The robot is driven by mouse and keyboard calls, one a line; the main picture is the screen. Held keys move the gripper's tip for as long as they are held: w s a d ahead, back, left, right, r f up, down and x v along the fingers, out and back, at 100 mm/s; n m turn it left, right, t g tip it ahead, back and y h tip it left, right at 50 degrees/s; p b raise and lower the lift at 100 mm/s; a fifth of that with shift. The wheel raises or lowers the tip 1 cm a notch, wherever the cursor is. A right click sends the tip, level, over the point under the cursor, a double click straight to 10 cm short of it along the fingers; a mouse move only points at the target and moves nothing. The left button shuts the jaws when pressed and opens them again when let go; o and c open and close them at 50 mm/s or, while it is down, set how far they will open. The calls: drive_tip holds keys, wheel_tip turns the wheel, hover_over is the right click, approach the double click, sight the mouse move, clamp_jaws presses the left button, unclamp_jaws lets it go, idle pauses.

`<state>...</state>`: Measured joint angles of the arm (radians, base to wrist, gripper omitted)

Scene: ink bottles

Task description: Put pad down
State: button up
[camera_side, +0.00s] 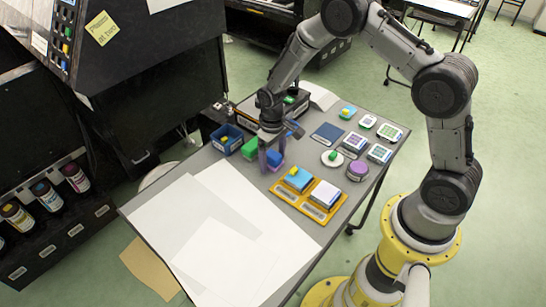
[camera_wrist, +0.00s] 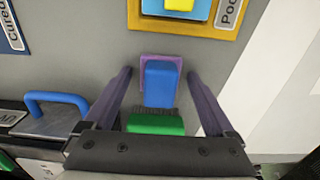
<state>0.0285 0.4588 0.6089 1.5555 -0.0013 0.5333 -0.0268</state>
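My gripper (camera_wrist: 159,75) is open above the table. In the wrist view a blue block (camera_wrist: 160,85) on a thin purple square lies between the fingers, with a gap on each side. In the side view the blue block (camera_side: 275,158) is partly behind the purple fingers (camera_side: 268,153). A green block (camera_wrist: 155,124) with a dark bristly edge lies closer to the palm. The orange tray (camera_side: 310,212) holds a blue pad (camera_side: 299,180) with a yellow block on it and a white pad (camera_side: 325,194). I cannot tell which item is the task's pad.
A blue bin (camera_side: 226,138) and a green block (camera_side: 250,149) stand left of my gripper. A dark blue mat (camera_side: 327,133), a white dish (camera_side: 332,159), a purple round pot (camera_side: 357,170) and small labelled pads lie right. White sheets (camera_side: 235,240) cover the near table.

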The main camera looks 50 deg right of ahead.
wheel_tip(320, 180, up, 12)
wheel_tip(320, 180, up, 10)
drive_tip(key=t, duration=0.2)
hover_over(272, 154)
drive_tip(key=s, duration=0.5)
drive_tip(key=s+r+t, duration=0.2)
drive_tip(key=s+r, duration=0.2)
drive_tip(key=s, duration=0.6)
drive_tip(key=s+a+r+t, duration=0.1)
drive_tip(key=s+r, duration=0.3)
drive_tip(key=s, duration=0.7)
drive_tip(key=shift+t, duration=0.4)
drive_tip(key=shift+c, duration=0.2)
drive_tip(key=shift+c, duration=0.9)
